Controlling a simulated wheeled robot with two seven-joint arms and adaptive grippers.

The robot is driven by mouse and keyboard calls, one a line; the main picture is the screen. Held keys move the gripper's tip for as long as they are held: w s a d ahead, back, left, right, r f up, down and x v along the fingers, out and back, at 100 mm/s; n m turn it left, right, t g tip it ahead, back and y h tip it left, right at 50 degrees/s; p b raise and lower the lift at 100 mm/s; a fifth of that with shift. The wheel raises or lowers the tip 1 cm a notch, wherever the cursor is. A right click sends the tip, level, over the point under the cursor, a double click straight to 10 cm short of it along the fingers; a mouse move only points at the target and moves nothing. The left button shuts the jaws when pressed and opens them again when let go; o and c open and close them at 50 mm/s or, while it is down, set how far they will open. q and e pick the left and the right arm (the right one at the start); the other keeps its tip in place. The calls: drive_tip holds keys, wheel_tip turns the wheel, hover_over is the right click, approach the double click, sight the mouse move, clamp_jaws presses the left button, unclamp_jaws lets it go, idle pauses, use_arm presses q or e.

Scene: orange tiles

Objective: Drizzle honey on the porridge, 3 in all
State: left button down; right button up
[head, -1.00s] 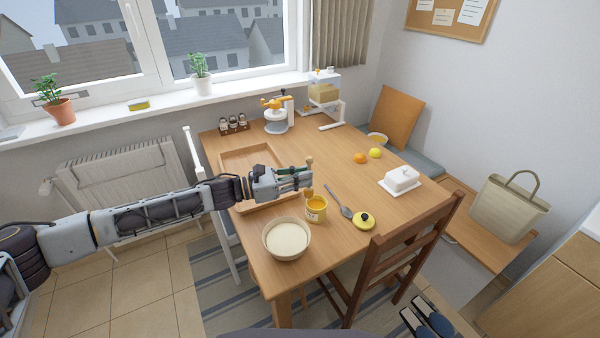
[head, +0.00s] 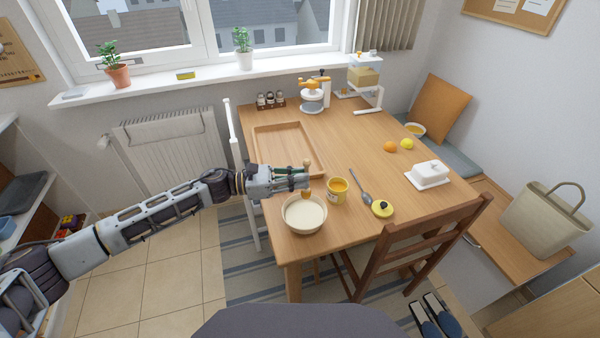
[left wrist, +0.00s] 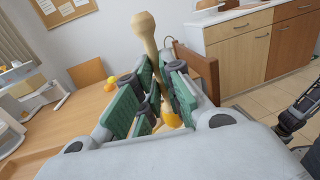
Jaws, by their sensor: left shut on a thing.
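A cream bowl of pale porridge (head: 304,214) stands near the table's front left edge. My left gripper (head: 304,180) is shut on a wooden honey dipper (head: 306,163), which is upright with its knob on top. The dipper's honey-coloured head (head: 305,193) overlaps the bowl's far rim; its exact height above the bowl is unclear. In the left wrist view, the dipper (left wrist: 149,42) is between the green finger pads, with its amber end (left wrist: 172,119) beyond them. An open yellow honey jar (head: 337,192) stands right of the bowl. My right gripper is not seen.
A wooden tray (head: 262,150) lies behind the gripper. A white butter dish (head: 428,175) is at the right. A chair (head: 420,245) stands at the front right.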

use_arm(q)
drive_tip(key=shift+a+f, duration=0.15)
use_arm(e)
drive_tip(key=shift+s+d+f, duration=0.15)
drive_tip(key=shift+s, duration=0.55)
use_arm(q)
wheel_tip(320, 180, down, 2)
drive_tip(key=shift+f+b, duration=0.2)
drive_tip(key=shift+b, duration=0.35)
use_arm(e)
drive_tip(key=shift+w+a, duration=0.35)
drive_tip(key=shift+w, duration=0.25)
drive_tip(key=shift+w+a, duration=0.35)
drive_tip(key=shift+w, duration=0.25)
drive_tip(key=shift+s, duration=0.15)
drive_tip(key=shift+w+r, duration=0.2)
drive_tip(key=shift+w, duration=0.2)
use_arm(q)
drive_tip(key=shift+a, duration=0.1)
